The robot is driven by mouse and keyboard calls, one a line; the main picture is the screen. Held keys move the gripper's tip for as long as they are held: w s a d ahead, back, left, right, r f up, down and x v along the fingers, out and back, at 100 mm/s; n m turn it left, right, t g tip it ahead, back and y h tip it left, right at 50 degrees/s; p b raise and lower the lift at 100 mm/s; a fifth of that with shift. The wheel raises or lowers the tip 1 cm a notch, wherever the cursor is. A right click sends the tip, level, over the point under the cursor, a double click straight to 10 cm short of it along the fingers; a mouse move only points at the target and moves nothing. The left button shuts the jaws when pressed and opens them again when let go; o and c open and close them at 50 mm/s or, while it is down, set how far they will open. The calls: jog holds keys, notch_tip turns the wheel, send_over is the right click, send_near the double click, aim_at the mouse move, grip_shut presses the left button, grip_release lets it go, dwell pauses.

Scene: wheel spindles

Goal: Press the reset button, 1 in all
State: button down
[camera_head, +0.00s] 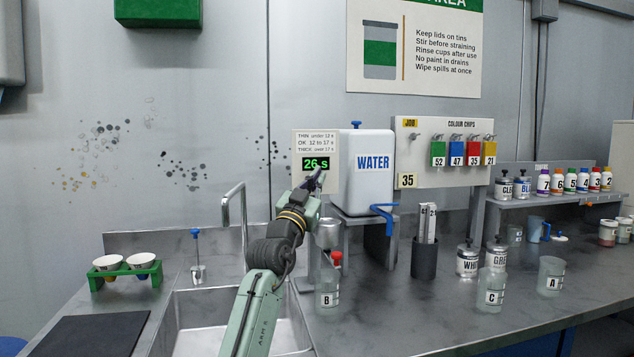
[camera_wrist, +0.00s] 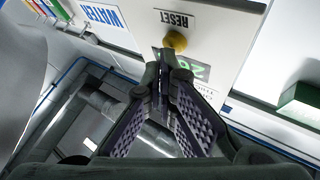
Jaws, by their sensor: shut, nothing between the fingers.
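The reset button (camera_wrist: 175,40) is a small round yellow knob beside the RESET label on a white timer panel, which appears upside down in the wrist view. In the head view the timer panel (camera_head: 316,144) stands left of the water tank, and its green display (camera_head: 316,163) reads 26 s. The button is hidden there behind my gripper (camera_head: 316,180). My gripper is shut and empty, its tips pointing at the panel. In the wrist view the gripper tips (camera_wrist: 164,56) are close to the button; I cannot tell whether they touch it.
A white water tank (camera_head: 368,165) with a blue tap stands right of the panel. A sink (camera_head: 180,320) and its faucet (camera_head: 236,205) are left of my arm. Cup B (camera_head: 328,292) and a red-topped item stand right of my arm. A green cup holder (camera_head: 125,275) is far left.

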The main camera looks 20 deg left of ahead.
jog(key=shift+w+a, duration=0.15)
jog(key=shift+w, duration=0.05)
dwell(0.4)
jog(key=shift+s+d, duration=0.5)
jog(key=shift+s, duration=0.2)
jog(key=shift+s+d, duration=0.1)
jog(key=s+d, duration=0.1)
jog(key=s, duration=0.1)
jog(key=s+d, duration=0.1)
jog(key=s, duration=0.1)
jog(key=shift+d+b, duration=0.3)
dwell(0.7)
